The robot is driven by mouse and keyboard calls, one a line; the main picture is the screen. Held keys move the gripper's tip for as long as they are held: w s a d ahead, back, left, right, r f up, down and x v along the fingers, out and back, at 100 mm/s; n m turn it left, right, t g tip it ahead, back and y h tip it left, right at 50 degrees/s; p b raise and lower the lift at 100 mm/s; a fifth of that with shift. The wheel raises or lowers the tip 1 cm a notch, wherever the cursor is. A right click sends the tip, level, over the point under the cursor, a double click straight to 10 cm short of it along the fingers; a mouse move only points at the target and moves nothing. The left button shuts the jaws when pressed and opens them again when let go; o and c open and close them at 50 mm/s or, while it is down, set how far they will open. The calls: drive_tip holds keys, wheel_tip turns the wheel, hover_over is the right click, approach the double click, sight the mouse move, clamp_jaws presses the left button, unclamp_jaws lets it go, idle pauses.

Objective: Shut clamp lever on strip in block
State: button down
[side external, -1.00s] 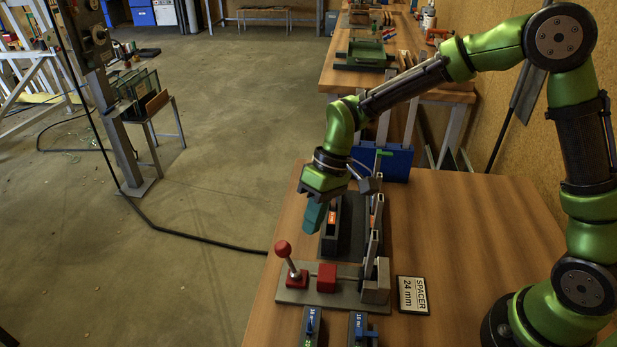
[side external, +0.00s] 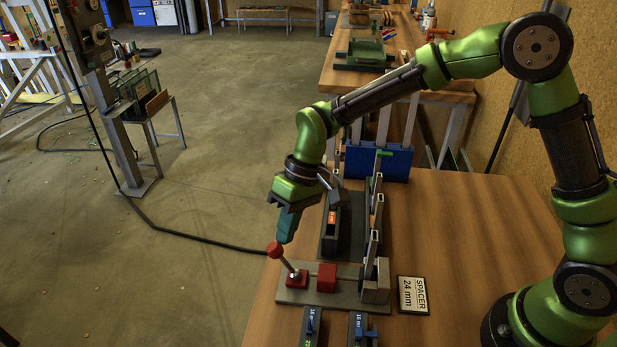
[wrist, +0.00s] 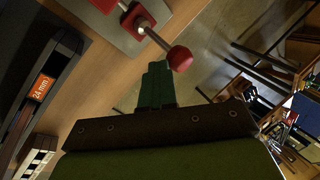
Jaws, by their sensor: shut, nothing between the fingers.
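The clamp lever, a metal rod with a red ball knob (side external: 275,249), leans up and to the left from its red base (side external: 297,279) on the grey clamp plate (side external: 330,298). A red block (side external: 326,278) sits on the plate beside it. A grey block (side external: 376,290) at the plate's right end has a light upright strip (side external: 372,250) standing at it. My gripper (side external: 287,236) is shut and empty, with its teal fingers just above and right of the knob. In the wrist view the knob (wrist: 180,58) is beside the fingertips (wrist: 157,70); whether they touch is unclear.
A dark fixture with an orange label (side external: 332,217) stands behind the clamp, with more uprights to its right. A "SPACER 24 mm" plate (side external: 413,295) lies right of the clamp. Blue-handled holders (side external: 358,325) stand in front.

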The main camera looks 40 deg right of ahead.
drive_tip(key=shift+s, duration=0.1)
idle(0.3)
drive_tip(key=w+d+r, duration=0.2)
drive_tip(key=d+r, duration=0.6)
drive_tip(key=r, duration=0.2)
drive_tip(key=s+d+r+m+t+h, duration=0.1)
drive_tip(key=s+d+r+m+t, duration=0.1)
drive_tip(key=s+d, duration=0.4)
drive_tip(key=s+d+r+m+t+h, duration=0.1)
drive_tip(key=s+d+r+m+t, duration=0.2)
drive_tip(key=s, duration=0.9)
drive_tip(key=d+m+t, duration=0.2)
drive_tip(key=shift+s+d+r+t, duration=0.2)
drive_tip(key=shift+d+t, duration=0.2)
